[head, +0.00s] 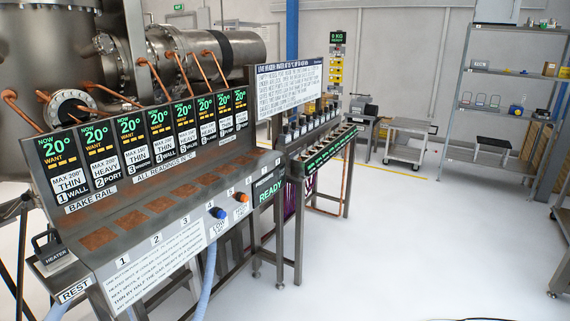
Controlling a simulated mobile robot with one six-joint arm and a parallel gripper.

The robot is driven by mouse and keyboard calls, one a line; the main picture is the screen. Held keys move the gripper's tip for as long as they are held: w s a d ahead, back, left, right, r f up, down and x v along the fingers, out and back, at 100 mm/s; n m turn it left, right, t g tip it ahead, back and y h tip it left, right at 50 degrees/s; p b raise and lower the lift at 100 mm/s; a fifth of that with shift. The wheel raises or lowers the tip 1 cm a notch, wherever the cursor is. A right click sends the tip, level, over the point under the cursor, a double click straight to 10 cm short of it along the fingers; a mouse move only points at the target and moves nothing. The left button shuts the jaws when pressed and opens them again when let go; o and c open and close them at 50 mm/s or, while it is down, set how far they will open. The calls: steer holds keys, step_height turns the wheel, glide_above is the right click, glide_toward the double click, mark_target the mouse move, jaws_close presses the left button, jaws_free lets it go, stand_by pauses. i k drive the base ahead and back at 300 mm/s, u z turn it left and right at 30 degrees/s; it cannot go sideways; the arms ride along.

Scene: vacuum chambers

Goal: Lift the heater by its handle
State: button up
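The heater (56,257) is at the lower left of the head view, a small dark block with a "HEATER" label and a dark looped handle on its top. It sits on a metal rest (75,291) marked "REST", at the left end of the long bake rail console. The handle stands upright and nothing is around it. My gripper is not in view.
The bake rail console (160,211) has numbered displays reading 20° and several brown pads. Large steel chambers (60,60) stand behind. The white floor (420,240) to the right is clear. Carts and shelving (505,110) stand farther back.

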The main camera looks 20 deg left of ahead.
mark_target(53, 254)
steer(key=u, duration=0.4)
steer(key=i, duration=0.3)
steer(key=u, duration=0.6)
steer(key=k, duration=0.2)
steer(key=u, duration=2.45)
steer(key=k, duration=0.15)
steer(key=u, duration=0.85)
